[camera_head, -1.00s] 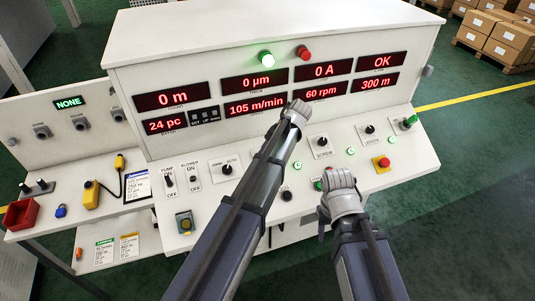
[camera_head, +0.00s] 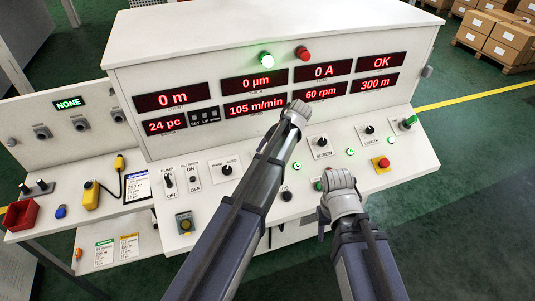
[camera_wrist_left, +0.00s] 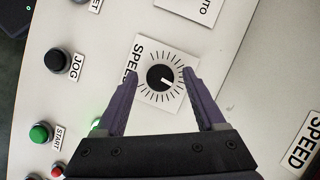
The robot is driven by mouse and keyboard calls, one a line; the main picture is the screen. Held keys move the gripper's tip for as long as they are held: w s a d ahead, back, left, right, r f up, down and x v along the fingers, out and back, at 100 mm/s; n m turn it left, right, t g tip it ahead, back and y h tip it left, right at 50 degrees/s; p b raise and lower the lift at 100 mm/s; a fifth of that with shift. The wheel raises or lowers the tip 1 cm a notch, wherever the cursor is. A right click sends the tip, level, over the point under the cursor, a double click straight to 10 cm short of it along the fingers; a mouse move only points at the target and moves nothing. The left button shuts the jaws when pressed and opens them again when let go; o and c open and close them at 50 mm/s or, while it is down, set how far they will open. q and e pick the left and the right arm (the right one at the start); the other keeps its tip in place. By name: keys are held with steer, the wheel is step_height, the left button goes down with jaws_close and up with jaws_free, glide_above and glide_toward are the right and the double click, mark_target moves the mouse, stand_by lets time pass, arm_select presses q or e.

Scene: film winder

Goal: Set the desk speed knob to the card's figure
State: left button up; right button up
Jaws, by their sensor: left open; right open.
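The speed knob (camera_wrist_left: 164,79) is a round black knob with a white pointer line on a ticked white plate marked SPEED, seen in the left wrist view. My left gripper (camera_wrist_left: 148,74) is open, one finger on each side of the knob, with gaps showing; I cannot tell how far above the panel it is. In the head view my left arm hides the knob. The desk display (camera_head: 256,106) reads 105 m/min. A blue-headed card (camera_head: 137,187) lies at the left; its figures are too small to read surely. My right gripper (camera_head: 339,180) is open low over the desk, fingers mostly hidden.
In the left wrist view a black JOG button (camera_wrist_left: 58,61) and a green START button (camera_wrist_left: 41,132) sit left of the knob. A red emergency button (camera_head: 383,162) is right of my right gripper. A red tray (camera_head: 20,215) stands far left.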

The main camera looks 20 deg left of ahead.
arm_select(q)
steer(key=p+v, duration=0.6)
steer(key=v, duration=0.1)
steer(key=shift+d+r+p, duration=0.15)
steer(key=shift+r+p, duration=0.15)
steer(key=shift+p, duration=0.05)
arm_select(e)
step_height(320, 180, up, 7)
steer(key=shift+f, duration=0.1)
